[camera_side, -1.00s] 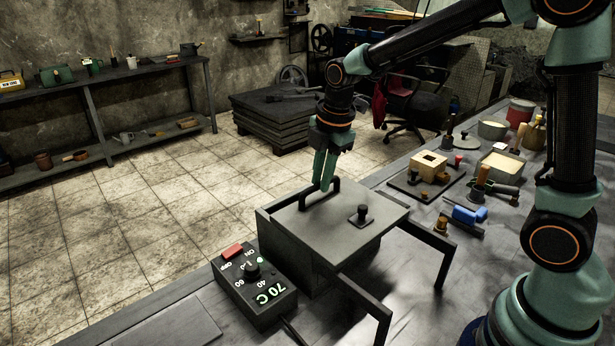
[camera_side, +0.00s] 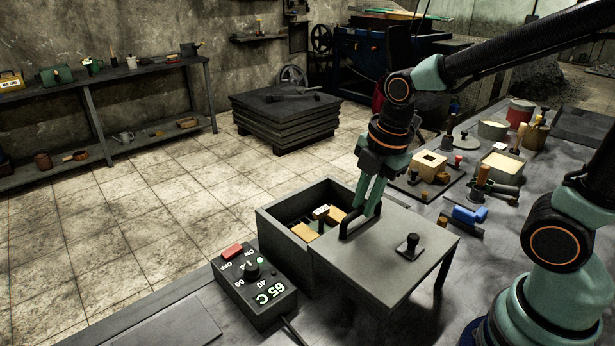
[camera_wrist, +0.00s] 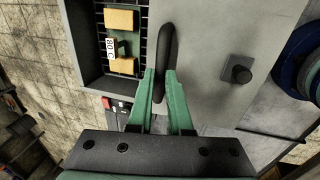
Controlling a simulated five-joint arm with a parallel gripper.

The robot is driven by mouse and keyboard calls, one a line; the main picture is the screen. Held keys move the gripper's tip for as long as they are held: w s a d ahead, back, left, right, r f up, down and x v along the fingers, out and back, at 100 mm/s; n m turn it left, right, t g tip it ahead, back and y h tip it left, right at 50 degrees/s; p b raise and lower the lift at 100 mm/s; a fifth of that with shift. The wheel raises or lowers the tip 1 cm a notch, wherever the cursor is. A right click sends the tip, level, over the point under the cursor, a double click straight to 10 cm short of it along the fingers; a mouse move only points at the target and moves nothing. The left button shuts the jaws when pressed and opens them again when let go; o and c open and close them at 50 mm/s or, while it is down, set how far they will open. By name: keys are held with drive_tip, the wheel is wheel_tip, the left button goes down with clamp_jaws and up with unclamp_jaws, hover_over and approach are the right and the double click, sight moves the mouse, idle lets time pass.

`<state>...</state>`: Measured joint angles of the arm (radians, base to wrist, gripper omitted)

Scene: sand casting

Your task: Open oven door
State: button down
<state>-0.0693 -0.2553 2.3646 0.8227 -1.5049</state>
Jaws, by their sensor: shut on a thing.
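The oven (camera_side: 285,242) is a grey box on the table. Its flat grey sliding lid, the oven door (camera_side: 375,265), is shifted to the right, so the left part of the oven is uncovered. My gripper (camera_side: 367,212) is shut on the black door handle at the lid's left edge. The handle (camera_wrist: 167,55) also shows between the green fingers in the wrist view. Inside the opening, tan blocks (camera_wrist: 119,20) and a small white label reading 80 C (camera_wrist: 110,46) lie on a dark grate. A black knob (camera_side: 408,243) stands on the lid.
A control box (camera_side: 255,287) with a red switch and a green 65 C display sits at the oven's front left. A wooden mould (camera_side: 429,165), a blue tool (camera_side: 468,215) and several containers stand on the table behind and right of the oven.

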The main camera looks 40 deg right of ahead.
drive_tip(key=shift+s, duration=0.25)
drive_tip(key=c, duration=0.8)
unclamp_jaws()
drive_tip(key=shift+f, duration=0.1)
drive_tip(key=shift+c, duration=0.2)
drive_tip(key=shift+r, duration=0.4)
drive_tip(key=v, duration=1.1)
drive_tip(key=shift+r, duration=0.15)
